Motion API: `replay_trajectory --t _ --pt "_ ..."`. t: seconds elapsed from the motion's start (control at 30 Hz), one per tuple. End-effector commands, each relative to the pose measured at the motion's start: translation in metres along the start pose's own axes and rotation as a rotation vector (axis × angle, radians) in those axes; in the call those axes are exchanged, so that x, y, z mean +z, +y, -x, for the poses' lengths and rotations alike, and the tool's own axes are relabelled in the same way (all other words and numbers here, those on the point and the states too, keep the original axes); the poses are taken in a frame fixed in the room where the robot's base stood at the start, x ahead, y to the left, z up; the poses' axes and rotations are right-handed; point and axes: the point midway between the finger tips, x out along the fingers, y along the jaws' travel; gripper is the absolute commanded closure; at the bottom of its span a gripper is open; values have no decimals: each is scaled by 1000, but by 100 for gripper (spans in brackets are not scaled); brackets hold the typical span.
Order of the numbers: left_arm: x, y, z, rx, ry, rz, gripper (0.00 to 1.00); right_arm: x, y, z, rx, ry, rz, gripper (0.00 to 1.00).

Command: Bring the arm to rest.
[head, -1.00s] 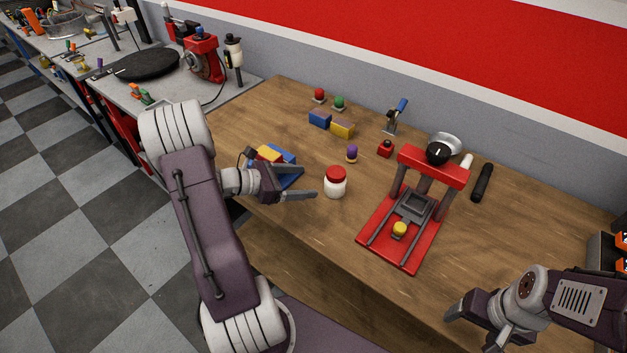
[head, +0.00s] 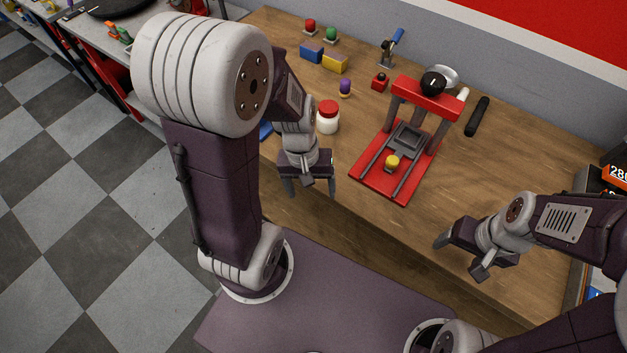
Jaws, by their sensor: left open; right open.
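My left gripper (head: 311,190) is open and empty, pointing down at the front edge of the wooden bench (head: 500,170). It is in front of a white jar with a red lid (head: 327,117) and apart from it. My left arm is folded, with its elbow high at the upper left. My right gripper (head: 460,257) is open and empty at the bench's front right.
A black handle (head: 477,116) lies right of the press. My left arm mostly hides a blue item (head: 266,130).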

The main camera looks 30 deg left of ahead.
Motion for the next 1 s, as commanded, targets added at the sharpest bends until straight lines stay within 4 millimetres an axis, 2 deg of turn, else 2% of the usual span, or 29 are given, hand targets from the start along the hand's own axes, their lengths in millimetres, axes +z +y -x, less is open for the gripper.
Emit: replay_trajectory --t 0.03,0.1,0.2,1.0 --pt "0 3 3 -34 49 -142 21 0 0 0 0 0 0 26" --pt "-2 6 6 -66 102 -283 21 0 0 0 0 0 0 26" --pt "-4 8 8 -86 137 -380 21 0 0 0 0 0 0 26" --pt "-5 8 9 -89 139 -387 21 0 0 0 0 0 0 26"
